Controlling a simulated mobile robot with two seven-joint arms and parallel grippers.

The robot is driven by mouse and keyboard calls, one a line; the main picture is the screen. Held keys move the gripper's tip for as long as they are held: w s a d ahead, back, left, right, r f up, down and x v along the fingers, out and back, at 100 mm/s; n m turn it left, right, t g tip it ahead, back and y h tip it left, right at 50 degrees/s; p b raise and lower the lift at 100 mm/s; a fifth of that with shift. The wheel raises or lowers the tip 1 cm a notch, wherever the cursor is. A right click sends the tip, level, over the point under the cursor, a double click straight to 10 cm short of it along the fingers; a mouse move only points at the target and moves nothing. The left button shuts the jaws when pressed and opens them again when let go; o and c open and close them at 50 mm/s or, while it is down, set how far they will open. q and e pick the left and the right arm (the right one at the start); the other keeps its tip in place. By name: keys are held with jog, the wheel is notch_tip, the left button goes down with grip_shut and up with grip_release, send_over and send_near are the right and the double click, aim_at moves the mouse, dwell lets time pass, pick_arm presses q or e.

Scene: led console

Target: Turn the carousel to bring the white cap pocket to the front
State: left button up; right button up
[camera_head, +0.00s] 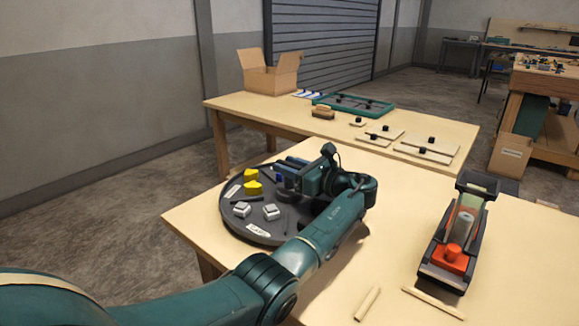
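The carousel (232,222) is a dark round disc lying on the near table. Two white caps (271,212) sit on its near part, and a pale label with unreadable lettering (258,230) lies near its front rim. Two yellow caps (252,187) sit toward its far left. Something blue (279,177) shows beside my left gripper (284,170). That gripper is over the far right part of the carousel, and my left arm hides the disc's right side. I cannot tell whether its fingers are open or touch anything. My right gripper is not in view.
A dark fixture with an orange base (452,259) and a grey cylinder stands on the right of the near table (400,215). Wooden strips (367,304) lie near it. A second table behind holds an open cardboard box (270,78), a green frame (350,106) and knobbed boards (423,152).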

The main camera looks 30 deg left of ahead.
pick_arm(q)
jog(key=d, duration=0.4)
jog(key=s+d, duration=0.1)
jog(key=d, duration=0.3)
jog(key=d+b, duration=0.1)
jog(key=d, duration=0.4)
jog(key=shift+s, duration=0.25)
